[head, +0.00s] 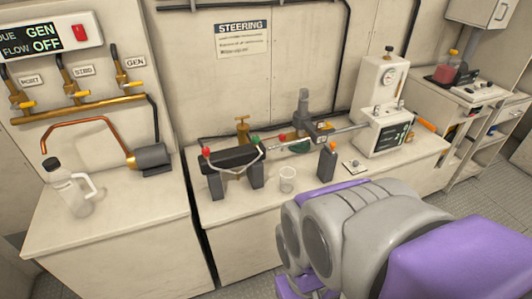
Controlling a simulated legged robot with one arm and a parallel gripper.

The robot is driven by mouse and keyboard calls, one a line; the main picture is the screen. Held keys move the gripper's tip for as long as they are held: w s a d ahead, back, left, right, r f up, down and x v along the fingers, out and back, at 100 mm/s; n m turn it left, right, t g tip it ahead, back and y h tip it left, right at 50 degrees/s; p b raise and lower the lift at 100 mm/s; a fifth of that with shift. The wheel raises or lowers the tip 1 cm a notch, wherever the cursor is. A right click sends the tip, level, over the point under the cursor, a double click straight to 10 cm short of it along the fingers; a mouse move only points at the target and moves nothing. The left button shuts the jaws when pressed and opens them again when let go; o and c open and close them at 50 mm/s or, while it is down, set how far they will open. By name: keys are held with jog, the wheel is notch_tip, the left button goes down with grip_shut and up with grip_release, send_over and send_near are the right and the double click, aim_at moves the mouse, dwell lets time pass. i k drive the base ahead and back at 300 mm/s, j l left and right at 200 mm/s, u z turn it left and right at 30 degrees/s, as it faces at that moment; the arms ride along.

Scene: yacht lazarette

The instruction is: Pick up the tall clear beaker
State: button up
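A small clear beaker (288,179) stands upright on the middle counter. It is behind the front edge, between a black stand and a dark bottle with an orange top. It looks empty. My grey and purple arm fills the lower right of the head view, in front of the counter and to the right of the beaker. It does not cover the beaker. My gripper's fingertips cannot be made out; only arm parts show, cut off by the bottom edge.
A black stand with red and green knobs (232,158) is left of the beaker. The dark orange-topped bottle (327,163) is right of it, and a white gauge unit (383,105) farther right. A clear handled jug (68,188) stands on the left counter.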

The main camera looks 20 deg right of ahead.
aim_at(287, 174)
jog(key=i+j, duration=0.25)
jog(key=j, duration=0.15)
jog(key=i+j, duration=0.25)
jog(key=j+z, duration=0.15)
jog(key=z, duration=1.5)
